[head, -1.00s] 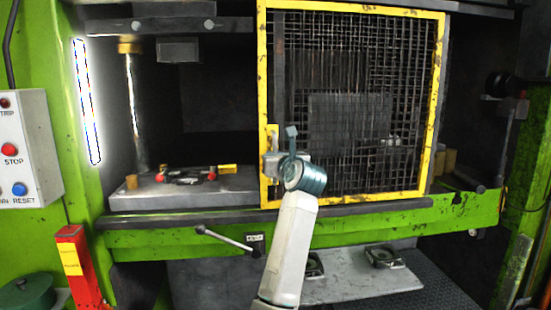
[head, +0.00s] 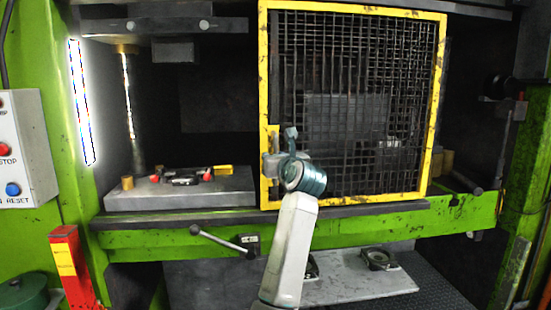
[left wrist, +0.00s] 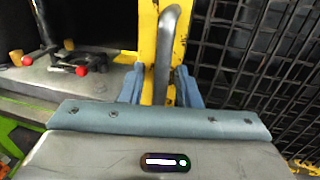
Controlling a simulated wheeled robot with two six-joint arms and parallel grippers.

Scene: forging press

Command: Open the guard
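The guard (head: 352,195) is a yellow frame with dark wire mesh. It covers the right part of the press opening, and the left part is uncovered. Its handle is a dark bent bar (left wrist: 164,60) on the left edge of the frame in the left wrist view. My left gripper (left wrist: 160,75) has one blue finger on each side of the bar, with yellow frame showing between the left finger and the bar. It looks open around the handle; in the head view it (head: 282,150) partly hides the handle. My right gripper is not in view.
A grey bed (head: 180,197) with red-knobbed parts lies in the uncovered left part. A lever (head: 222,240) sticks out below the front rail (head: 170,218). A red post (head: 70,265) and a button panel (head: 18,160) stand at left. Metal pieces (head: 378,258) lie on a low shelf.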

